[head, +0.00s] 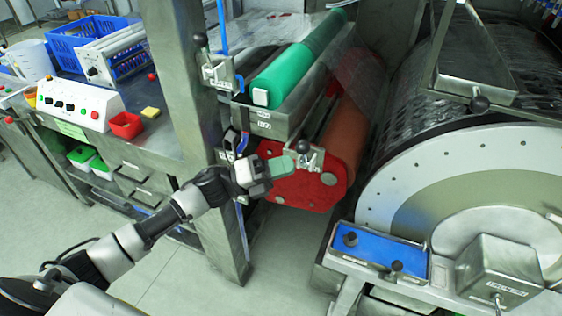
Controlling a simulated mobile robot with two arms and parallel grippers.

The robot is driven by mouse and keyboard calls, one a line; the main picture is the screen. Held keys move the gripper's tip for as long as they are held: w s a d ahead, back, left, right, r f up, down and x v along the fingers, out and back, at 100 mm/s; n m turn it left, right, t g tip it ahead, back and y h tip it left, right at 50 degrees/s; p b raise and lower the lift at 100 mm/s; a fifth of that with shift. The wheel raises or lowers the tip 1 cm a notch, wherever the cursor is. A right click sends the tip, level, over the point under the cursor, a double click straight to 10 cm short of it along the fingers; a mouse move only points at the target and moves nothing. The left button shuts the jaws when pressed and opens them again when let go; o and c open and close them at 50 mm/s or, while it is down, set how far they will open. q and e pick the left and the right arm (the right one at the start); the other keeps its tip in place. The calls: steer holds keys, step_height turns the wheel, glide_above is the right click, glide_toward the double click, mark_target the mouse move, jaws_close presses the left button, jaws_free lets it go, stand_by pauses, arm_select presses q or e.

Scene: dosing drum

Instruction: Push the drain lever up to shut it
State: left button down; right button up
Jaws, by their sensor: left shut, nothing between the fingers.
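My left gripper (280,167) is shut and empty. It is in front of the red end plate (305,188) of the rollers, and its fingers point right. Just right of the fingertips is a small metal bracket lever with a black knob (303,147). I cannot tell whether the fingertips touch it. Another bracket lever (218,70) with a black ball knob sits higher on the steel post, and a third bracket (230,142) is partly hidden behind my gripper. No label readable here shows which is the drain lever. My right gripper is not in view.
A steel post (190,110) stands just left of my gripper. A green roller (300,65) lies above it. A large perforated drum (460,190) and a blue control panel (380,255) with black knobs are at the right. The bench with bins is at the left. Open floor shows below.

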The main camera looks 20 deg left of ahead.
mark_target(296, 147)
arm_select(q)
steer(key=w+r+n+y+p, duration=0.1)
steer(key=r+n+p, duration=0.1)
steer(key=n, duration=0.1)
steer(key=shift+w+r+y, duration=0.15)
steer(key=shift+w+y, duration=0.2)
steer(key=shift+y, duration=0.05)
steer(key=shift+w+r+p, duration=0.2)
steer(key=shift+w+p, duration=0.2)
steer(key=shift+p, duration=0.15)
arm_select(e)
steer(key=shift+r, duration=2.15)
